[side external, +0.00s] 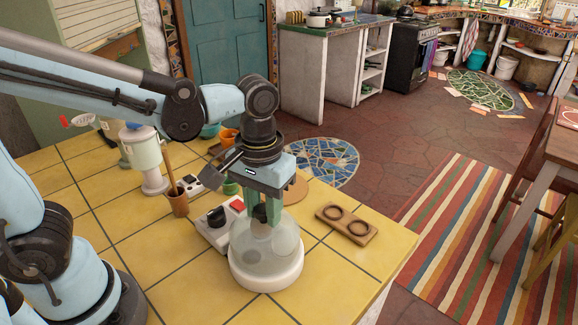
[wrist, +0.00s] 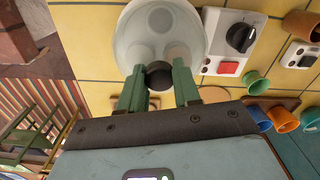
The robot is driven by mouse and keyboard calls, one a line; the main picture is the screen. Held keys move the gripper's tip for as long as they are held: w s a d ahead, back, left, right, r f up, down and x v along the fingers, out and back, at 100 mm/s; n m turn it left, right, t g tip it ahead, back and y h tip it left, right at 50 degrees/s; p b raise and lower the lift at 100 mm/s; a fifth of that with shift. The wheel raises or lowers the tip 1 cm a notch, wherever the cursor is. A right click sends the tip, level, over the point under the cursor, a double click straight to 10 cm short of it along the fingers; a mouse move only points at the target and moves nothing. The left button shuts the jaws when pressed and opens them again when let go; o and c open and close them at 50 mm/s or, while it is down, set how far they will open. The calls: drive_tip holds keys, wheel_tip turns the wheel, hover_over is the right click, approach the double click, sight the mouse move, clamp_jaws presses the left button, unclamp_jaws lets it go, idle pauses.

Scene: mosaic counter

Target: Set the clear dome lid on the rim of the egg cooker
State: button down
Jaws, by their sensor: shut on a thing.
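The clear dome lid (side external: 265,240) is over the white round egg cooker (side external: 265,278) near the front of the tiled counter. Its lower edge appears to meet the cooker's rim and looks roughly level; I cannot tell whether it bears fully on it. My gripper (side external: 261,212) points down and is shut on the lid's black knob, mostly hidden between the green fingers. In the wrist view, the fingers of my gripper (wrist: 159,84) flank the black knob (wrist: 159,73), with the see-through lid (wrist: 160,25) and pale cooker behind it.
A white control box (side external: 217,226) with a black dial and red switch stands close left of the cooker. A wooden board with two rings (side external: 347,222) lies to the right. A brown cup (side external: 178,203) and small coloured cups stand behind. Front tiles are clear.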

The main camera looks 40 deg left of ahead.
drive_tip(key=c, duration=0.7)
unclamp_jaws()
drive_tip(key=shift+r, duration=3.45)
drive_tip(key=shift+a, duration=0.1)
drive_tip(key=a+f+m+t, duration=0.1)
drive_tip(key=a+t, duration=0.1)
drive_tip(key=a, duration=0.1)
drive_tip(key=a+f+m+t, duration=0.1)
drive_tip(key=a+t, duration=0.1)
drive_tip(key=a, duration=0.1)
drive_tip(key=a+f+t, duration=0.2)
drive_tip(key=a+t, duration=0.1)
drive_tip(key=shift+s+a+f+m, duration=0.1)
drive_tip(key=shift+s+a+m, duration=0.05)
drive_tip(key=shift+a+m, duration=0.25)
